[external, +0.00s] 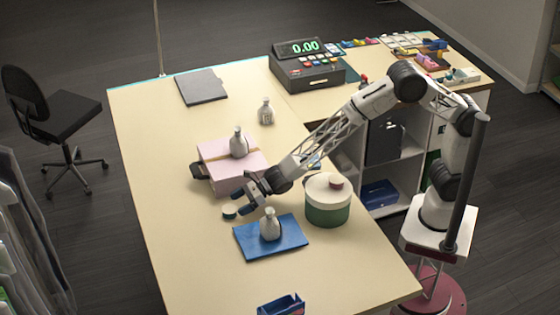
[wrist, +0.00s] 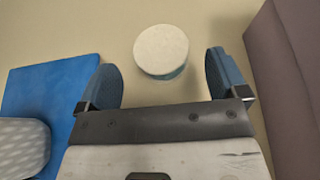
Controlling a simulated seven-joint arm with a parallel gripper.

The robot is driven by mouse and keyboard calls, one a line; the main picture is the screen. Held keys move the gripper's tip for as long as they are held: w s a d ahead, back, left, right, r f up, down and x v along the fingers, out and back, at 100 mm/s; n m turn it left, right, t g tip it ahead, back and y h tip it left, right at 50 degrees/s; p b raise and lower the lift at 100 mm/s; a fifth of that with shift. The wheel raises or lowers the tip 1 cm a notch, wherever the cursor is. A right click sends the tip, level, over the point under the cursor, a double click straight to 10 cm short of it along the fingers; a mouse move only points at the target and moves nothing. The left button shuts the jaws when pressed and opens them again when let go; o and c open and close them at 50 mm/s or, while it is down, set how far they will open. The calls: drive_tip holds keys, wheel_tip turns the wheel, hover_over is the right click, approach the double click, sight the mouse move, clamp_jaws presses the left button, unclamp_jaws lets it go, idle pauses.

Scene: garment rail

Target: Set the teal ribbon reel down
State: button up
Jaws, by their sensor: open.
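The teal ribbon reel (external: 230,212) rests on the cream tabletop between the pink box and the blue mat. In the wrist view it is a short round reel (wrist: 161,50) with a pale top and a teal side, just beyond the fingertips and roughly midway between them. My gripper (external: 242,201) is open, with its blue fingers apart and nothing held. In the wrist view the gripper (wrist: 163,75) shows clear space between the fingers and the reel on both sides.
A blue mat (external: 288,247) with a grey bottle (external: 270,224) lies close in front. A pink box (external: 222,182) with another bottle (external: 238,143) on it stands behind. A green round canister (external: 328,208) stands to the right. The tabletop to the left is clear.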

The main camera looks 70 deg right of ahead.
drive_tip(key=shift+v, duration=3.65)
drive_tip(key=shift+d, duration=0.1)
drive_tip(key=w+d+r+m+t+h, duration=0.1)
drive_tip(key=d+r+m, duration=0.3)
drive_tip(key=d+r, duration=0.2)
drive_tip(key=s+d+r+m+h, duration=0.2)
drive_tip(key=s+d+r+m, duration=0.1)
drive_tip(key=d+m, duration=0.4)
drive_tip(key=s+d+r+m+g+h, duration=0.1)
drive_tip(key=s+d+r+m+h, duration=0.3)
drive_tip(key=d, duration=0.6)
drive_tip(key=s+d+r+m, duration=0.1)
drive_tip(key=s+d+m, duration=0.1)
drive_tip(key=d+m, duration=0.55)
drive_tip(key=s+d+r+m+g+h, duration=0.2)
drive_tip(key=s+d+m+g+h, duration=0.1)
drive_tip(key=s+d+m, duration=0.95)
drive_tip(key=s+d+f+m+g, duration=0.1)
drive_tip(key=s+m, duration=0.4)
drive_tip(key=s, duration=0.5)
drive_tip(key=s+d+f+m+g, duration=0.1)
drive_tip(key=s+d+m, duration=0.4)
drive_tip(key=s, duration=0.5)
drive_tip(key=shift+f+g, duration=0.15)
drive_tip(key=shift+g, duration=0.75)
